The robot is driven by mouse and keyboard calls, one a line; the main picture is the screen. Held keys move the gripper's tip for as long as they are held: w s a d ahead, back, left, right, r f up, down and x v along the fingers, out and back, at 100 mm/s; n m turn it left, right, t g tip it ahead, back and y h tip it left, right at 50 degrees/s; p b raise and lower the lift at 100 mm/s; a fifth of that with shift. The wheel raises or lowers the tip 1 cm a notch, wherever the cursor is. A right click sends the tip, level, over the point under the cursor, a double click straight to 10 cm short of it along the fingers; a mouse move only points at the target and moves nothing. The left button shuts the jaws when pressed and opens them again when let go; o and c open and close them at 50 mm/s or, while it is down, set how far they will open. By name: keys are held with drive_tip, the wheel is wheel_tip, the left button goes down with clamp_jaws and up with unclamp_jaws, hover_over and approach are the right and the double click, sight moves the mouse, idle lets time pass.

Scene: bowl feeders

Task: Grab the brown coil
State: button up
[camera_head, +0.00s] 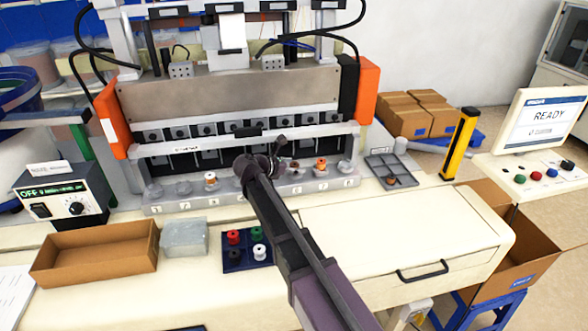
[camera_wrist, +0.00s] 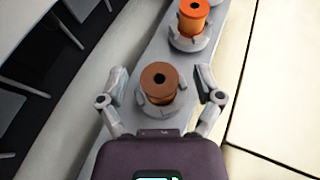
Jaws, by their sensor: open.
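The brown coil (camera_wrist: 160,78) sits upright on a grey holder (camera_wrist: 166,108) in the wrist view. My gripper (camera_wrist: 161,72) is open, with one finger on each side of the coil and a visible gap to each. In the head view my gripper (camera_head: 277,155) is over the row of holders at the front of the machine, and the brown coil (camera_head: 295,166) is partly hidden beside it. An orange coil (camera_wrist: 193,14) stands on the neighbouring holder and also shows in the head view (camera_head: 320,165).
A white and orange coil (camera_head: 210,180) stands farther left in the row. A dark blue tray (camera_head: 233,265) holds several coils. An open cardboard box (camera_head: 60,270) and a clear bin (camera_head: 184,237) stand at the left. A grey tray (camera_head: 378,165) lies right of the row.

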sight(295, 164)
drive_tip(key=c, duration=1.1)
drive_tip(key=shift+o, duration=0.2)
drive_tip(key=shift+r, duration=0.25)
wheel_tip(295, 164, up, 4)
drive_tip(key=p, duration=0.4)
drive_tip(key=shift+f, duration=0.2)
drive_tip(key=s+d, duration=0.3)
drive_tip(key=s, duration=0.4)
drive_tip(key=s+d+p, duration=0.1)
drive_tip(key=s+d, duration=0.2)
drive_tip(key=s, duration=0.5)
drive_tip(key=shift+r, duration=0.45)
